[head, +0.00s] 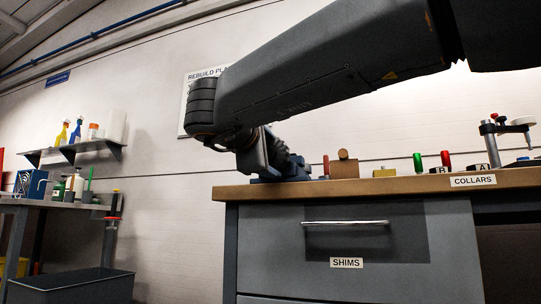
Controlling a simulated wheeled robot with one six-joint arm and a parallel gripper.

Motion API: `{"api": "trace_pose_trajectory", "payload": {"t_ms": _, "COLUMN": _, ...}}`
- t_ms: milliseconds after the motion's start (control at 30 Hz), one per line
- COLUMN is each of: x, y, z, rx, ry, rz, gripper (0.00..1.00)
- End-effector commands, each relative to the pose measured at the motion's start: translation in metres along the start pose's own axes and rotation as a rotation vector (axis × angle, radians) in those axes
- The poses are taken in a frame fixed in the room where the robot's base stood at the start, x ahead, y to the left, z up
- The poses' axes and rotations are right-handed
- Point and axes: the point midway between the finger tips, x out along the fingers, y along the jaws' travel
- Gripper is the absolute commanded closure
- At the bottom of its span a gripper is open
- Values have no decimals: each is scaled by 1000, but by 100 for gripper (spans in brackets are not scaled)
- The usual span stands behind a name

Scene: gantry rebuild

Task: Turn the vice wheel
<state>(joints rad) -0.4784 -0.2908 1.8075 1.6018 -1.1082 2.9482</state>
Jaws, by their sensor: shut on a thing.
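A blue vice (295,177) stands on the left end of the wooden workbench top (400,186). My arm reaches in from the upper right, and my gripper (272,158) points down at the vice. The gripper is shut at the vice, on its wheel as far as I can tell. The wheel and the fingertips are mostly hidden behind my wrist, so I cannot see the exact grip or how far the wheel is turned.
Right of the vice are a tan block (345,168), a red cylinder (326,166), a green cylinder (418,163) and lettered blocks (440,170). The drawer labelled SHIMS (345,240) is closed. A side table (50,205) and grey bin (70,285) stand left.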

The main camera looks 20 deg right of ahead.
Motion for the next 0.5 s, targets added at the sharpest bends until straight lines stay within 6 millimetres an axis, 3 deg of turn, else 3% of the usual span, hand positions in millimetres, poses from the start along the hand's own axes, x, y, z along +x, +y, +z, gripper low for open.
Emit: {"api": "trace_pose_trajectory", "payload": {"t_ms": 500, "x": 0, "y": 1, "z": 0, "rx": 71, "ry": 2, "rz": -4, "gripper": 58}}
